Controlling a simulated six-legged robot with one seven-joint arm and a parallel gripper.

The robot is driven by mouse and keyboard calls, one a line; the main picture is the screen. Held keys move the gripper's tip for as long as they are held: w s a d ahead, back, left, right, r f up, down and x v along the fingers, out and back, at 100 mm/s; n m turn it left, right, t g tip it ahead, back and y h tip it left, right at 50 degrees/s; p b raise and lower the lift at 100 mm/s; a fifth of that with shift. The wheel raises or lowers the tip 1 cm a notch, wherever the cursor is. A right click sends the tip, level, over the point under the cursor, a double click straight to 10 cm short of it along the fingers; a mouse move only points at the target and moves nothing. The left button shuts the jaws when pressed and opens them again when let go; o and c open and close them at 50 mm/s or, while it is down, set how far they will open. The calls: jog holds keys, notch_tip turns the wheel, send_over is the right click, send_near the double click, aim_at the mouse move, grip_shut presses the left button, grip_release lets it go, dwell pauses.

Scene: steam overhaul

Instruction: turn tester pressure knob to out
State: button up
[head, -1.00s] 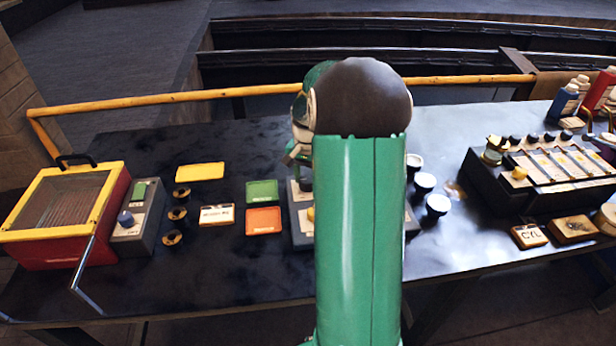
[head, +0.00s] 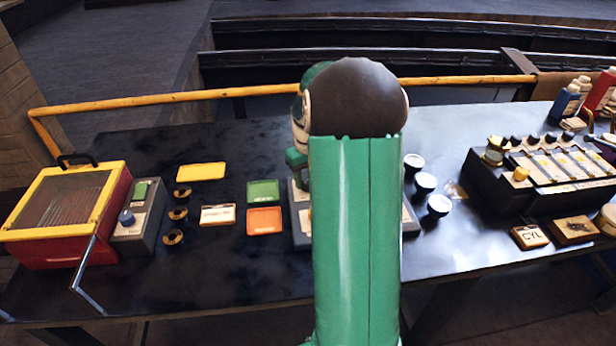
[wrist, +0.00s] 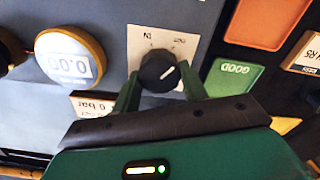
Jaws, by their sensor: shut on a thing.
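The tester's black pressure knob (wrist: 153,70) shows in the wrist view on a white plate (wrist: 187,46). The view is upside down, with an "IN" mark on the left and what looks like "OUT" on the right. The knob's white pointer line slants up to the right. My gripper (wrist: 160,72) has its two green fingers on either side of the knob, shut on it. In the head view the tester (head: 298,232) is mostly behind my arm, and the knob and fingertips are hidden.
Beside the knob are a round gauge (wrist: 68,57) reading 0.00 and a "GOOD" tray (wrist: 233,76).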

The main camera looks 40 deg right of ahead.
aim_at(307, 178)
jog(key=shift+r+n, duration=0.1)
jog(key=shift+n, duration=0.4)
jog(key=o, duration=1)
notch_tip(307, 178, up, 14)
jog(key=shift+a, duration=0.1)
dwell(0.5)
